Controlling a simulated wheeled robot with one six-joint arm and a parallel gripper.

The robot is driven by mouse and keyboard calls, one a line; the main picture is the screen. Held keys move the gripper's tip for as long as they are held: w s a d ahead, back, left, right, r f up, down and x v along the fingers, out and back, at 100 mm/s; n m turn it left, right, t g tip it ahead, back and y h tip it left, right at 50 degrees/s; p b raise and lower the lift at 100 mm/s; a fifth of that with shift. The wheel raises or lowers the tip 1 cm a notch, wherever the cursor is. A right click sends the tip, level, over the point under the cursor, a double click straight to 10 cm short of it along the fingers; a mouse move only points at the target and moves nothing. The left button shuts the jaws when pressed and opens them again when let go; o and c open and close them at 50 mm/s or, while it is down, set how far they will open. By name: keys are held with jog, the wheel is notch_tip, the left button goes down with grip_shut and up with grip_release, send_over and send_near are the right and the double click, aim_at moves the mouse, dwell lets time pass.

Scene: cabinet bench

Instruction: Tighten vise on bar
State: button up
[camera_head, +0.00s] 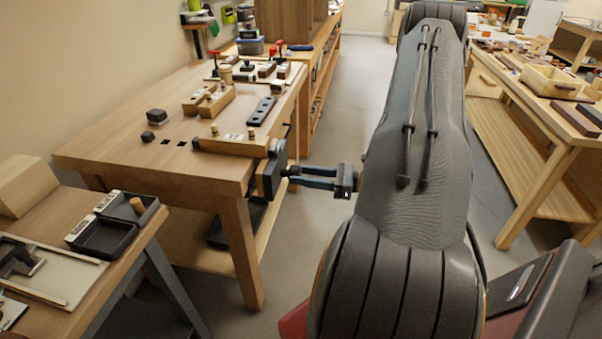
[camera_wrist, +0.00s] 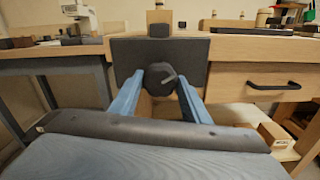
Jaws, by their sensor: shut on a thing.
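The vise (camera_head: 270,167) is a dark block mounted on the front right end of the wooden workbench. Its dark round knob (camera_wrist: 161,76), with a pale line on its face, sticks out toward me. My gripper (camera_head: 291,179) has blue fingers and is shut on the knob, one finger on each side in the wrist view (camera_wrist: 158,84). In the wrist view the dark jaw plate (camera_wrist: 195,58) stands behind the knob. A wooden bar (camera_head: 232,143) with pegs lies on the bench top by the vise. I cannot tell whether the jaw touches it.
The workbench (camera_head: 110,149) carries dark blocks, wooden pieces and a dark holed bar (camera_head: 261,110). A side table with black trays (camera_head: 104,238) stands at the lower left. Another bench (camera_head: 520,140) stands at the right. The floor aisle between is clear.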

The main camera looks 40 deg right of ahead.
dwell(0.3)
jog(key=m+p, duration=0.1)
jog(key=m, duration=0.3)
dwell(0.4)
jog(key=m+p, duration=0.1)
jog(key=m, duration=0.3)
jog(key=shift+w, duration=0.1)
jog(key=o, duration=0.9)
